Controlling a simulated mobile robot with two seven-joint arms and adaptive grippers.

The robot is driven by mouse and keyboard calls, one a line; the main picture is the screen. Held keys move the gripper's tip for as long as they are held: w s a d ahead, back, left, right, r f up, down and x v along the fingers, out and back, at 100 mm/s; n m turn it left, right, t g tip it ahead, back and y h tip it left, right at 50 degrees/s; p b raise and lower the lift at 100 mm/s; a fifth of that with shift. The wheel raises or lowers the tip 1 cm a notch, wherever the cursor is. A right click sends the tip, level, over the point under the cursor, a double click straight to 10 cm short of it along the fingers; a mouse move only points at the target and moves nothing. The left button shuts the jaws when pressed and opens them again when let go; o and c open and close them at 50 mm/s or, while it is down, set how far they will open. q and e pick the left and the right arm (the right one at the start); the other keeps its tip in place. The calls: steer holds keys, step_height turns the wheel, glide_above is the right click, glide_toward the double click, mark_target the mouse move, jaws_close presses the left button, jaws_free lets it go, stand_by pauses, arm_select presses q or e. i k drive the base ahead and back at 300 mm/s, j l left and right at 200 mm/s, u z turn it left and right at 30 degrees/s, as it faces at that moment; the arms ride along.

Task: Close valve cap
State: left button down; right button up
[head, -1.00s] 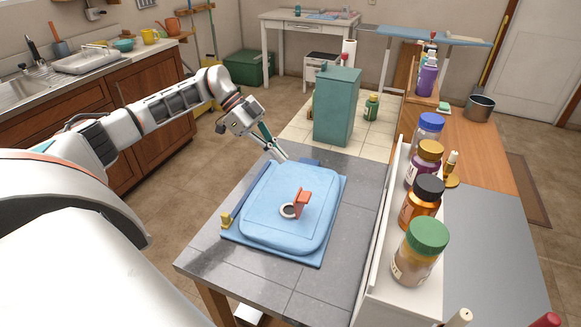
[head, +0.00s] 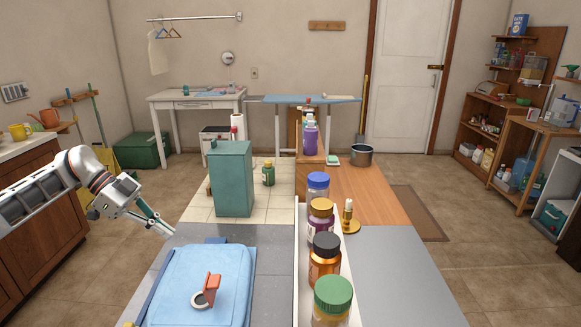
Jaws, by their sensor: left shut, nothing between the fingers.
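The valve cap (head: 211,289) is an orange-red flap standing upright, tilted open, beside a pale round valve ring (head: 199,300). Both sit on a light blue cushion-like pad (head: 228,268) on the grey tabletop at the bottom of the head view. The pad's near part is cut off by the frame. My left gripper (head: 166,229) is shut and empty, beyond the pad's far left corner and apart from the cap. My right gripper is not in view.
A row of capped bottles (head: 325,258) stands on a white shelf (head: 303,262) right of the pad. A teal box (head: 231,180) stands beyond the pad. A brass candle holder (head: 349,220) and metal pot (head: 361,155) are farther right. Grey tabletop (head: 273,262) between pad and shelf is clear.

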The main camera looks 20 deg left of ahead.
mark_target(212, 283)
steer(key=k+l, duration=0.2)
steer(key=k, duration=0.3)
steer(key=k+l, duration=0.15)
steer(key=k, duration=0.3)
